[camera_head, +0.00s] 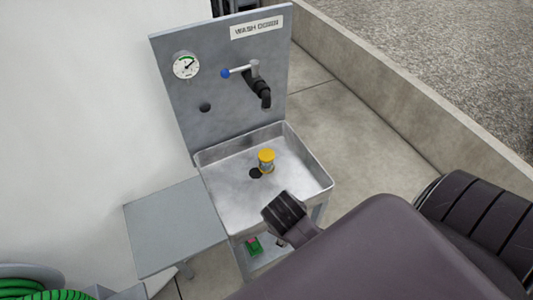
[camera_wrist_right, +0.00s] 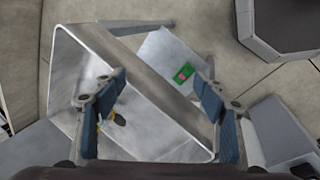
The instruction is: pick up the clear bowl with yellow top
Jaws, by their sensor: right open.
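The clear bowl with a yellow top (camera_head: 266,160) stands upright in the metal sink basin (camera_head: 225,202), beside the dark drain hole. My right arm comes in from the lower right in the head view, and its dark end lies over the basin's front edge. In the wrist view my right gripper (camera_wrist_right: 160,85) is open, with empty space between its blue-padded fingers. Only small yellow bits of the bowl (camera_wrist_right: 100,119) show there, mostly hidden behind the left finger. The gripper is apart from the bowl. My left gripper is not in view.
A grey panel (camera_head: 225,100) with a gauge (camera_head: 186,65) and a tap (camera_head: 262,88) rises behind the basin. A flat grey side table (camera_head: 175,225) stands at its left.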

